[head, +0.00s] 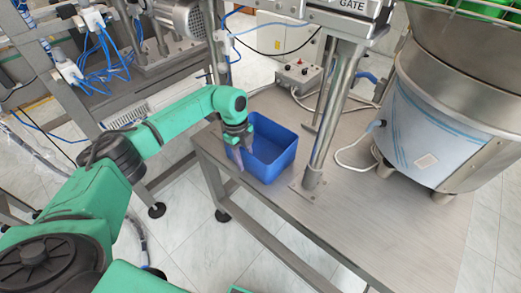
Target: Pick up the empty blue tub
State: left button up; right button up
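The blue tub (271,149) stands upright on the steel table near its left corner. Its open top faces up, and the visible inside looks empty. My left arm reaches in from the left. My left gripper (240,149) points down at the tub's left rim, with a pale finger in front of the left wall. The gripper hides part of that rim. The fingers are small and overlap the wall, so I cannot tell whether they are apart or closed on it. My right gripper is out of view.
A steel post (334,108) rises from the table (365,215) just right of the tub. A grey control box (299,76) with cables stands behind it. A large round steel feeder (440,110) fills the right. The table's front part is clear.

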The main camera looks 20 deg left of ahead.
pick_arm(q)
jog(key=shift+d+f, duration=0.1)
jog(key=shift+f, duration=0.6)
grip_shut()
jog(key=shift+r, duration=0.1)
dwell(0.7)
